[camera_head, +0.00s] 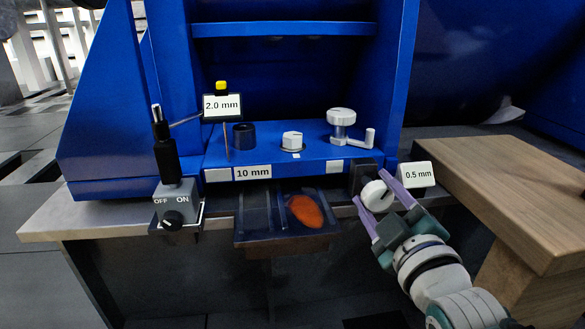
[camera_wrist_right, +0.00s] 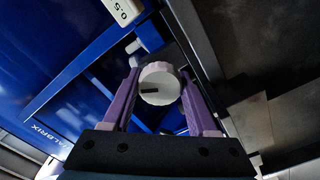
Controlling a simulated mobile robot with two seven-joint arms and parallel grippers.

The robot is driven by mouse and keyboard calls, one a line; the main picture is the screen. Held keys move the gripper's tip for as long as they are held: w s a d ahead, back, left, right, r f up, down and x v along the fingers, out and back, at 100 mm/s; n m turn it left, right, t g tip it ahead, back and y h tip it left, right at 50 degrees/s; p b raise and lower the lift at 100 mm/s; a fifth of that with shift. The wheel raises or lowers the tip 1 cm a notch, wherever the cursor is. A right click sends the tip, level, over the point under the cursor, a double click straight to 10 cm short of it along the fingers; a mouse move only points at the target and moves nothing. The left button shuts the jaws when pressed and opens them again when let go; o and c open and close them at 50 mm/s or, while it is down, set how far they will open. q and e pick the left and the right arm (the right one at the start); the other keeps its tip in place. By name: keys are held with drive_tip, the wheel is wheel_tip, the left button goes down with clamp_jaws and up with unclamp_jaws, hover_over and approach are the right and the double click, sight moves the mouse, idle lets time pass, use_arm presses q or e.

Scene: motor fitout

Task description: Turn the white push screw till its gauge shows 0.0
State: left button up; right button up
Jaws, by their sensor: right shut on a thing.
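The white push screw (camera_head: 375,195) sits at the right front of the blue frame, facing outward. Its gauge (camera_head: 417,175) stands just above and right of it and reads 0.5 mm. My right gripper (camera_head: 379,199) reaches in from the lower right, with its purple fingers on both sides of the screw's knob and shut on it. In the right wrist view the knob (camera_wrist_right: 158,84) shows a dark mark on its face, between the two fingers. The gauge shows partly at the top of that view (camera_wrist_right: 122,10). My left gripper is not in view.
A wooden block table (camera_head: 520,185) stands close on the right. A tray with an orange thing (camera_head: 305,211) hangs left of the screw. A 2.0 mm gauge (camera_head: 222,107), a white crank (camera_head: 342,122) and an OFF/ON switch box (camera_head: 176,204) are farther left.

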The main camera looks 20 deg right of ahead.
sight(380, 200)
drive_tip(key=n, duration=0.5)
drive_tip(key=shift+f, duration=0.1)
idle(0.5)
drive_tip(key=o, duration=1.4)
drive_tip(key=shift+s+a+r+p, duration=0.2)
drive_tip(key=shift+s+p, duration=0.1)
drive_tip(key=shift+s, duration=0.2)
drive_tip(key=p+v, duration=0.2)
drive_tip(key=v, duration=0.3)
drive_tip(key=shift+s+p, duration=0.3)
drive_tip(key=shift+s, duration=0.1)
drive_tip(key=shift+s+a+f, duration=0.1)
drive_tip(key=shift+s+f, duration=0.05)
drive_tip(key=shift+s, duration=0.25)
